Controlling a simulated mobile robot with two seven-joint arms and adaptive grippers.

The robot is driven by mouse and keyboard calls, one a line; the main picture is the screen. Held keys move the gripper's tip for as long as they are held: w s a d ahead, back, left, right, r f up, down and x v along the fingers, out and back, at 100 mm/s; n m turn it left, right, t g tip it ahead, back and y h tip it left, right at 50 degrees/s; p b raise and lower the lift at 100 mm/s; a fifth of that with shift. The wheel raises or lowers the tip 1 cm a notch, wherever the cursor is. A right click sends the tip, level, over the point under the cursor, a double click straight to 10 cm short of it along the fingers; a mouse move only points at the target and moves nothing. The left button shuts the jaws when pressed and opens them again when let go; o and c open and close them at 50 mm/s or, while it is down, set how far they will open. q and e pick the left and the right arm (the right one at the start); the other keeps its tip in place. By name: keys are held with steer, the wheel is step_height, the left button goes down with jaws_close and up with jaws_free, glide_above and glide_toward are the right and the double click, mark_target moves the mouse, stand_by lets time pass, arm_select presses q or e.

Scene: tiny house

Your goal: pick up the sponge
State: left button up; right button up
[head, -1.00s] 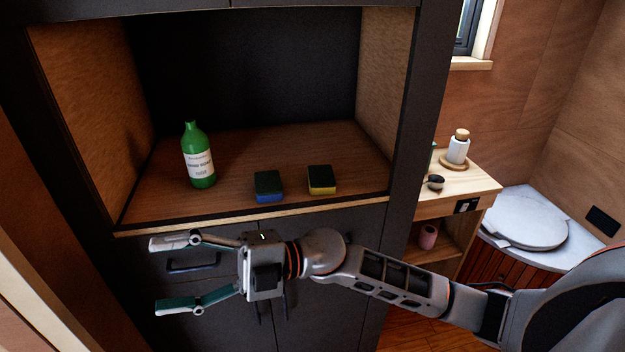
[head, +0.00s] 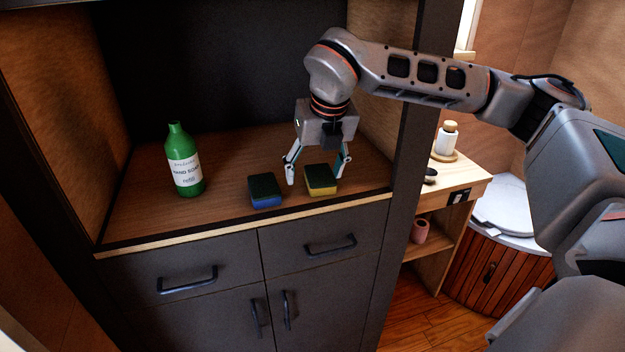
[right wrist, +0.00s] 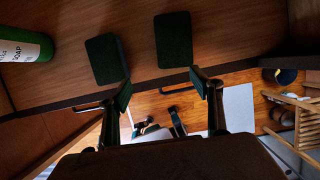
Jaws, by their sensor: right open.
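Two sponges lie on the wooden shelf of the cabinet. The blue sponge with a dark top (head: 265,191) is on the left, and the yellow sponge with a dark top (head: 321,182) is on the right. From above, the right wrist view shows the dark tops of the blue sponge (right wrist: 106,59) and the yellow sponge (right wrist: 173,40). My right gripper (head: 315,174) points down, open and empty, at the yellow sponge. Its fingers appear on either side of that sponge in the head view; the exact height gap is unclear. My left gripper is not in view.
A green hand soap bottle (head: 184,160) stands at the left of the shelf (head: 225,160). The cabinet side wall is close to my right arm. A side table (head: 462,181) with a white bottle (head: 447,139) stands to the right.

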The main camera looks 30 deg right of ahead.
mark_target(321, 177)
steer(key=d, duration=0.2)
steer(key=w+d+r+m+h, duration=0.1)
steer(key=x, duration=0.7)
steer(key=shift+w+d+r+p, duration=0.1)
steer(key=shift+w+r+p, duration=0.15)
steer(key=shift+p, duration=0.15)
steer(key=c, duration=0.8)
